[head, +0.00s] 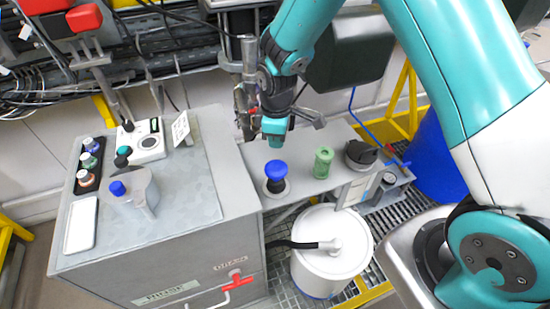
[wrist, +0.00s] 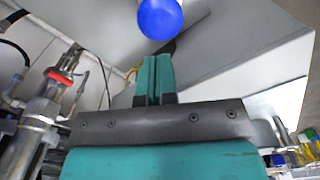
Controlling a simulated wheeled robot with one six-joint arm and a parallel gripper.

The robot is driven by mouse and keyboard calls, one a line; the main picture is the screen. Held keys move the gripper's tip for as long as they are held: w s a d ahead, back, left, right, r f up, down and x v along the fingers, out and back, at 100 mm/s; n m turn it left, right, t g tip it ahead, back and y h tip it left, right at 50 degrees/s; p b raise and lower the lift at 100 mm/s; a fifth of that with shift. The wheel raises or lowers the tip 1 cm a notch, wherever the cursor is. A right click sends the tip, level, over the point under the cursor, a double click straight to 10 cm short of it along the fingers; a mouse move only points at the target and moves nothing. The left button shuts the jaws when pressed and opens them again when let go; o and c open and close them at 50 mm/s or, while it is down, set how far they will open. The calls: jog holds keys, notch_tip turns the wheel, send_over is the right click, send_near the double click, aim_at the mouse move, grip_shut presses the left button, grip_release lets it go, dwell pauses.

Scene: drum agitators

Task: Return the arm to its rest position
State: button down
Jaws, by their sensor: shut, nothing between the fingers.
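My arm reaches in from the right side of the head view and bends down over the grey bench. My gripper (head: 274,138) points down above the bench's back part, behind a blue-knobbed black piece (head: 276,172). In the wrist view the teal fingers (wrist: 155,68) are pressed together with nothing between them. A round blue knob (wrist: 160,18) shows beyond the fingertips there, with a visible gap; it looks like the same knob.
A green cylinder (head: 322,162) and a dark round fitting (head: 360,153) stand on the bench. A grey cabinet (head: 215,235) fills the left. A white drum (head: 320,270) stands below on grating. A blue barrel (head: 432,165) is behind my arm. Pipes (wrist: 38,115) show left in the wrist view.

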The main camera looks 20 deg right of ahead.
jog(key=s+a+r+m+y+b, duration=0.3)
jog(key=s+a+r+b, duration=0.15)
jog(key=s+r, duration=0.65)
jog(key=s+r+m+y+b, duration=0.1)
jog(key=s+r+b, duration=0.3)
jog(key=s, duration=0.9)
jog(key=shift+s+m, duration=0.4)
jog(key=shift+m, duration=0.1)
jog(key=shift+d, duration=0.1)
